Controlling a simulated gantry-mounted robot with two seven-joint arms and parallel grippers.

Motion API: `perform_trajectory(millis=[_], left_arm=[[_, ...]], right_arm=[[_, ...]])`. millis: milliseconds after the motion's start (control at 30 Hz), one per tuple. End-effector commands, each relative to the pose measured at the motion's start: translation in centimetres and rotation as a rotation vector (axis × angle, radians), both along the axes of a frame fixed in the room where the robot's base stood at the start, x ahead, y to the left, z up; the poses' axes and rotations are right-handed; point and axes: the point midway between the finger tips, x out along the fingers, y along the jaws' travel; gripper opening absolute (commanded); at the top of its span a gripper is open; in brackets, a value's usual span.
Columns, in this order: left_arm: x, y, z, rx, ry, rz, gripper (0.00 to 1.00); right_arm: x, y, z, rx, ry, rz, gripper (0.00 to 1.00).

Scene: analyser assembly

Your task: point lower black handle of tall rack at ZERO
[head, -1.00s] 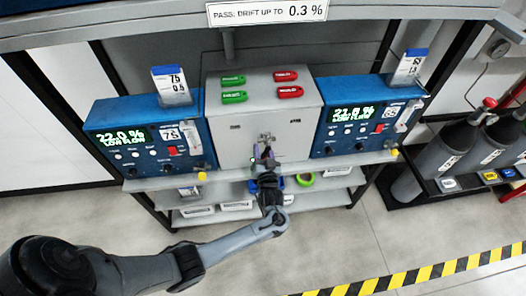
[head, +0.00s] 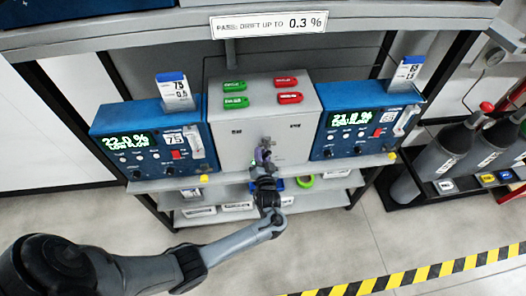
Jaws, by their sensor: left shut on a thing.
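The tall grey rack (head: 220,150) stands in the middle of the bench between two blue analysers. Green and red tags sit on its upper part, and two small dark labels, too small to read, are on its front. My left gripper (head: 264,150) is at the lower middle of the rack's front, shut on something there. The lower black handle is hidden by the gripper, so I cannot see which way it points. My right gripper is not in view.
The left blue analyser (head: 118,118) reads 22.0 %, and the right one (head: 330,107) about 21.8 %. A sign (head: 268,22) hangs above. A lower shelf holds a green tape roll (head: 305,181). Gas cylinders (head: 440,160) stand at right. The floor in front is open.

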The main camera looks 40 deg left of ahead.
Motion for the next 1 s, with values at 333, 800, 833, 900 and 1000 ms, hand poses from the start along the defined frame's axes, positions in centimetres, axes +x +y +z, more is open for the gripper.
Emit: perform_trajectory(millis=[333, 800, 833, 900, 1000], left_arm=[[0.0, 0.1, 0.1, 0.014, 0.011, 0.001, 0.25], [-0.2, -0.2, 0.1, 0.012, 0.011, 0.000, 0.43], [-0.3, -0.3, 0.1, 0.012, 0.011, 0.000, 0.43], [-0.6, -0.8, 0.0, 0.011, 0.012, -0.001, 0.43], [-1.5, -1.9, 0.0, 0.009, 0.013, -0.002, 0.43]], right_arm=[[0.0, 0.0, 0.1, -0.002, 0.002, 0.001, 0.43], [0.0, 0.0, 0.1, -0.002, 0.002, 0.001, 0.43], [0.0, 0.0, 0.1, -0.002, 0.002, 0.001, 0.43], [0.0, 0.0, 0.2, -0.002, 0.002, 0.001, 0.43], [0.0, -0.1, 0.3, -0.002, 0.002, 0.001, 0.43]])
